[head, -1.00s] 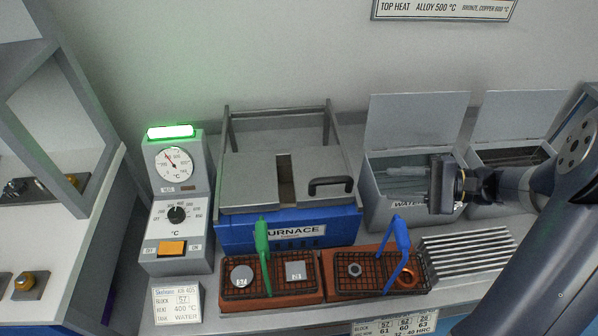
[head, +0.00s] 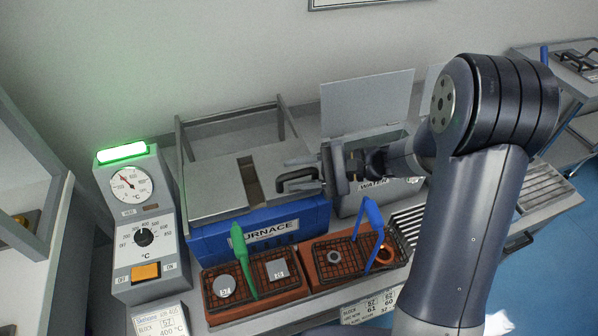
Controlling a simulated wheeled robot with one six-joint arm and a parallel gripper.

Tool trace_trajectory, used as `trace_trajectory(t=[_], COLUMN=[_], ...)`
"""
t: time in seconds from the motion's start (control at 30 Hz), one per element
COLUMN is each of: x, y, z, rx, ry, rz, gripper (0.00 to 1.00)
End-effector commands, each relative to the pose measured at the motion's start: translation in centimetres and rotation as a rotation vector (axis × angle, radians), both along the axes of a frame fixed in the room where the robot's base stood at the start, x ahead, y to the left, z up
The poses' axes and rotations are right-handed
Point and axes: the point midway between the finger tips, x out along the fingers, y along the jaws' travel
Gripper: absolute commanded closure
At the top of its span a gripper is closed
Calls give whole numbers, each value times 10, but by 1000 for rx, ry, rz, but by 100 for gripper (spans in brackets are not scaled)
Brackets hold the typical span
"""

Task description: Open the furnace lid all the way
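The blue furnace (head: 265,228) stands at the back of the bench, its grey top (head: 212,186) split by a dark narrow gap. The lid section (head: 275,160) to the right of the gap carries a black handle (head: 295,178). My gripper (head: 300,174) reaches in from the right at the handle's right end. Contact with the handle cannot be made out. The lid's right edge is partly hidden by my gripper.
A control unit (head: 143,235) with a dial and green lamp stands left of the furnace. Two trays with a green handle (head: 241,255) and a blue handle (head: 371,218) sit in front. A water tank with a raised lid (head: 365,101) stands behind my arm.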

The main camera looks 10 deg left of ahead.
Motion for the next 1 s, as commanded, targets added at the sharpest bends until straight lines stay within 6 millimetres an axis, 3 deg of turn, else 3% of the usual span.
trace_trajectory(t=[0.27, 0.7, 1.0], x=[0, 0, 0], y=[1, 1, 0], z=[0, 0, -1], rx=[0, 0, -2], ry=[0, 0, -1], rz=[0, -1, -1], gripper=[64, 100, 100])
